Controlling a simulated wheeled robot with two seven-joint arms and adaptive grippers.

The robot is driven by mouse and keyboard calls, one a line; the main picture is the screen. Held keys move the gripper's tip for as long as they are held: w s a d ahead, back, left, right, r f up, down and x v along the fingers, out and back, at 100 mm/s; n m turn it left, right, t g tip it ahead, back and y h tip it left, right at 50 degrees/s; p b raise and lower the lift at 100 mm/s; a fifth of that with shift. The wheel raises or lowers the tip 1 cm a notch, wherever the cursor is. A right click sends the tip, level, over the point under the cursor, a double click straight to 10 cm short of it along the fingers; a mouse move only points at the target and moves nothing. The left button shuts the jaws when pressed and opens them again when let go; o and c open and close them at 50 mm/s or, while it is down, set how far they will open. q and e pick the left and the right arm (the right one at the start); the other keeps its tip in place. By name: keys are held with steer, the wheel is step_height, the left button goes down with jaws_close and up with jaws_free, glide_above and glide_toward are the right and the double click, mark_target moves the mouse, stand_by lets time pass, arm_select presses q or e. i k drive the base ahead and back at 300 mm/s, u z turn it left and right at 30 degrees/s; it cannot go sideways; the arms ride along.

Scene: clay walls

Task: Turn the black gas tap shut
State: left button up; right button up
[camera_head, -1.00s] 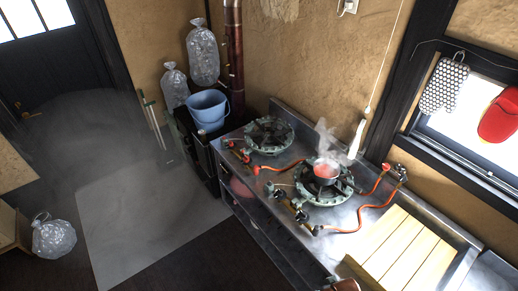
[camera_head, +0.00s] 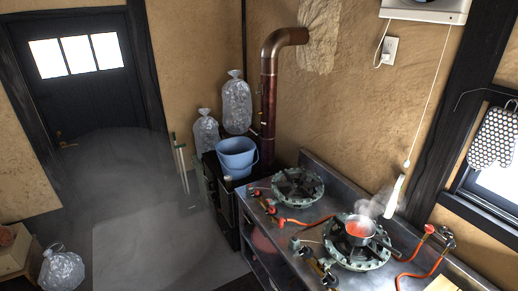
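Two green cast-iron gas burners stand on a steel counter (camera_head: 402,240): a far burner (camera_head: 298,187) and a near burner (camera_head: 357,245). Small taps and fittings sit along the counter's front edge. A dark knob-like fitting (camera_head: 330,281) is at the front of the near burner, beside other small fittings (camera_head: 312,262). I cannot tell from here which way any handle is turned. A steaming pan (camera_head: 359,229) with red contents stands on the near burner. Neither of my grippers is in view.
A blue bucket (camera_head: 237,155) stands on a black stove left of the counter, by a copper flue pipe (camera_head: 269,95). Orange hoses (camera_head: 425,275) run over the counter. A bag (camera_head: 62,270) lies at lower left. Grey floor (camera_head: 150,245) left of the counter is clear.

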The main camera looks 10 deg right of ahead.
mark_target(450, 244)
steer(key=z, duration=1.8)
